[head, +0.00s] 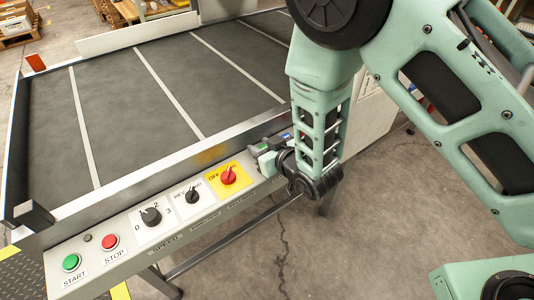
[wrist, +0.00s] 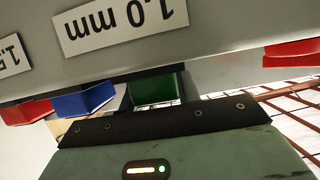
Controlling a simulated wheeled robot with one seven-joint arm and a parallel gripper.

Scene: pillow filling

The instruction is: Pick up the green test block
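The green test block (wrist: 158,86) shows in the wrist view, just beyond the black front edge of my gripper (wrist: 158,120) and under a dark strip of the grey panel. Its lower part is hidden by that black edge. In the head view my gripper (head: 268,156) is at the right end of the control panel, near small green and blue patches. My arm hides much of this spot. I cannot tell whether the fingers touch the block or how far apart they are.
A blue block (wrist: 85,100) and a red block (wrist: 28,112) are left of the green one; another red piece (wrist: 292,54) is at far right. The panel bears a "1.0 mm" label (wrist: 120,25). The conveyor (head: 150,95) is empty. Open floor (head: 400,215) lies right.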

